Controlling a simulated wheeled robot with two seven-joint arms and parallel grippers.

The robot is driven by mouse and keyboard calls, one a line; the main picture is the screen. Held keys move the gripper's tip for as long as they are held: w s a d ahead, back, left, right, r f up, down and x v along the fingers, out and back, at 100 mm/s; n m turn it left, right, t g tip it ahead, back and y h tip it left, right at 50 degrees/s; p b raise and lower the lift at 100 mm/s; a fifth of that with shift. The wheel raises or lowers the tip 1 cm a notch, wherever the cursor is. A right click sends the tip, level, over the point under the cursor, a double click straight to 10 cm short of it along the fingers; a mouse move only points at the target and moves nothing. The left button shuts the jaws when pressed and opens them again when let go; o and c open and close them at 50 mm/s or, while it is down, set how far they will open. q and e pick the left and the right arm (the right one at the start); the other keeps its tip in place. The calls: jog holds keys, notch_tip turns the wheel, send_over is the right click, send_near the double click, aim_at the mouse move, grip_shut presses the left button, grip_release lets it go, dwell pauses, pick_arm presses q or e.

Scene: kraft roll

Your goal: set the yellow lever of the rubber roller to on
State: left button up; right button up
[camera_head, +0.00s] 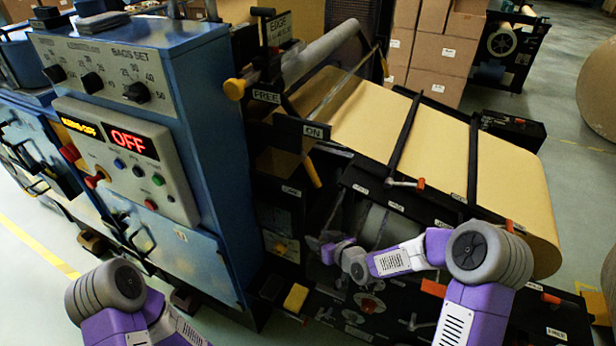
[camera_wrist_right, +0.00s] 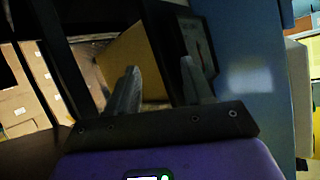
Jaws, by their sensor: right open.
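The grey rubber roller (camera_head: 320,52) slants across the top of the black frame. A yellow knob (camera_head: 234,89) sticks out beside the FREE plate (camera_head: 266,97). A yellow bar (camera_head: 313,171) slants down below the ON plate (camera_head: 316,131). I cannot tell for sure which of the two is the roller's lever. My right gripper (camera_head: 322,244) is low in front of the black frame, below and apart from both yellow parts. In the right wrist view its fingers (camera_wrist_right: 158,88) are spread with nothing between them. My left arm shows at the lower left; its gripper is out of view.
Brown paper (camera_head: 400,135) runs over the machine to the right, crossed by black bars. Cardboard boxes (camera_head: 440,50) are stacked behind. A red-tipped handle (camera_head: 405,184) sits above my right forearm.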

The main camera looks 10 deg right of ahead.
aim_at(313, 172)
jog(key=w+r+n+t, duration=0.1)
jog(key=w+r, duration=0.1)
jog(key=r, duration=0.3)
jog(key=w+d+r+n+t+y+b, duration=0.1)
jog(key=w+r+n+t, duration=0.1)
jog(key=r, duration=0.3)
jog(key=w+r+n+t+y+b, duration=0.1)
jog(key=w+r, duration=0.1)
jog(key=r, duration=0.4)
jog(key=shift+w+d+n+t, duration=0.35)
jog(key=shift+d+n+t, duration=0.05)
pick_arm(q)
jog(key=shift+f+b, duration=0.3)
jog(key=shift+f, duration=1.65)
pick_arm(e)
jog(key=shift+x, duration=3.4)
jog(key=shift+f, duration=0.15)
grip_shut()
